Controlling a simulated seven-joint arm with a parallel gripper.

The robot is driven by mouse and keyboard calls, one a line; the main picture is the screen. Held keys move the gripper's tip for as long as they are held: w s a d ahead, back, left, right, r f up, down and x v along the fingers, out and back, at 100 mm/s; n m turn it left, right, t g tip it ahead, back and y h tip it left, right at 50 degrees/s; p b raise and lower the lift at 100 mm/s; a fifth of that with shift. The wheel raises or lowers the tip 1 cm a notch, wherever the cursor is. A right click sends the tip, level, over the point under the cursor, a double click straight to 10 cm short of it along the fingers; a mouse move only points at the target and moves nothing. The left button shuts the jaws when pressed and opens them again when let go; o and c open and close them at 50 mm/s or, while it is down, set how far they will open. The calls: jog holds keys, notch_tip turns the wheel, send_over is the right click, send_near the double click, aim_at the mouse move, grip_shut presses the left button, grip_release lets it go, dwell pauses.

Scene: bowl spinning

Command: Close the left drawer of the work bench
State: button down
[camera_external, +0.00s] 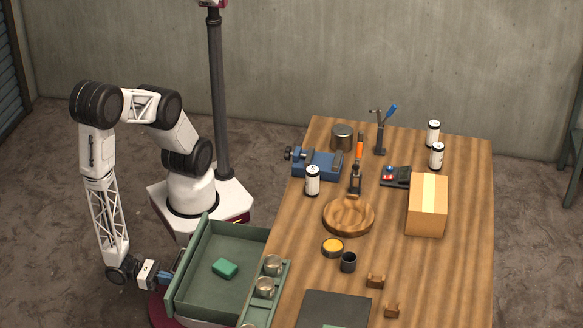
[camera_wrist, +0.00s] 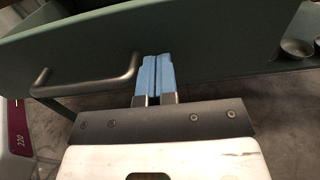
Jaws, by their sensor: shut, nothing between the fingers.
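The left drawer (camera_external: 205,297) of the work bench is a green open box, pulled out from the bench toward my arm, with a small green block (camera_external: 225,268) lying inside. Its front panel (camera_wrist: 215,40) fills the upper part of the wrist view, with a grey bar handle (camera_wrist: 85,82) on it. My gripper (camera_external: 177,262) is at the outer face of the drawer front. In the wrist view its blue fingers (camera_wrist: 155,75) are shut together, empty, just right of the handle's right end. I cannot tell whether the fingertips touch the panel.
The wooden bench top (camera_external: 455,260) holds a wooden bowl (camera_external: 349,232), a cardboard box (camera_external: 427,205), a blue vise (camera_external: 316,164), white cans and small items. Metal cups (camera_external: 264,287) stand on a green surface by the drawer. A dark post (camera_external: 218,100) rises behind my base.

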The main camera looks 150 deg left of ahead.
aim_at(205, 296)
jog(key=shift+w+a, duration=0.45)
jog(key=shift+w, duration=0.1)
jog(key=x, duration=2.5)
jog(key=shift+w+a+f, duration=0.1)
jog(key=shift+w+a, duration=0.15)
jog(key=shift+a, duration=0.05)
jog(key=shift+w+a, duration=0.15)
jog(key=shift+w, duration=0.15)
jog(key=shift+v, duration=7.35)
